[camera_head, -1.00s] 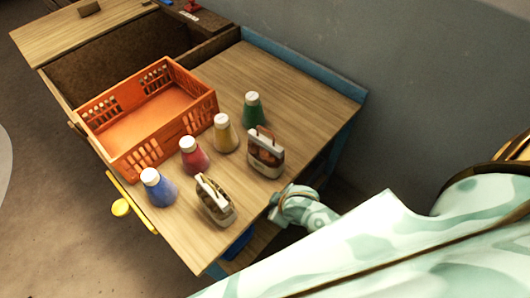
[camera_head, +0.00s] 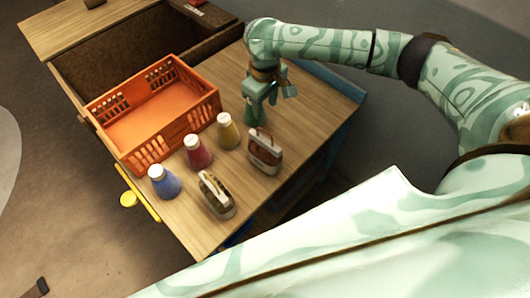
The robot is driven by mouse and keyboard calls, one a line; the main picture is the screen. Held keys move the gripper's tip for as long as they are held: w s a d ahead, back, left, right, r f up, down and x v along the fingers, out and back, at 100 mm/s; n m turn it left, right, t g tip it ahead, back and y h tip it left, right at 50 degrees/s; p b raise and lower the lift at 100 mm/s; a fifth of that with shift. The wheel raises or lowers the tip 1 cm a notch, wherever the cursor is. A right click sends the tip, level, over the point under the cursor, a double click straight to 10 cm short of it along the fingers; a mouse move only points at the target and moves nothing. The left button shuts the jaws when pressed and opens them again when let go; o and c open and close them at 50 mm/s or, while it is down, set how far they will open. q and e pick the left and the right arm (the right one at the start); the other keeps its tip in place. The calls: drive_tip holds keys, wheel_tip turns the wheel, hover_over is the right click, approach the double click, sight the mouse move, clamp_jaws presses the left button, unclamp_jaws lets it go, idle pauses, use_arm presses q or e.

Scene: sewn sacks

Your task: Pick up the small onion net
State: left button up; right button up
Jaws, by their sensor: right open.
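Two small packs with pale handle-like tops stand on the wooden table. The one with red-brown contents (camera_head: 265,151) looks most like the onion net and stands near the table's right edge. The other pack (camera_head: 216,196), darker and olive-brown, stands closer to the front. My right gripper (camera_head: 271,98) is open, pointing down above the table behind the red-brown pack. My left gripper is not in view.
An orange crate (camera_head: 183,128), seemingly empty, stands at the left of the table. Blue (camera_head: 164,182), red (camera_head: 197,153) and yellow (camera_head: 228,132) bottles stand between it and the packs. The back right tabletop is clear.

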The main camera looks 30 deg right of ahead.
drive_tip(key=b, duration=0.3)
hover_over(265, 140)
drive_tip(key=f, duration=0.9)
drive_tip(key=shift+w+d+f, duration=0.1)
drive_tip(key=shift+w+f, duration=0.2)
drive_tip(key=shift+f, duration=0.1)
drive_tip(key=f, duration=0.1)
drive_tip(key=f+b, duration=0.1)
drive_tip(key=f, duration=0.3)
drive_tip(key=shift+s+a+f+b, duration=0.1)
drive_tip(key=shift+s+a+b, duration=0.1)
drive_tip(key=shift+s+b, duration=0.15)
clamp_jaws()
drive_tip(key=shift+w, duration=0.1)
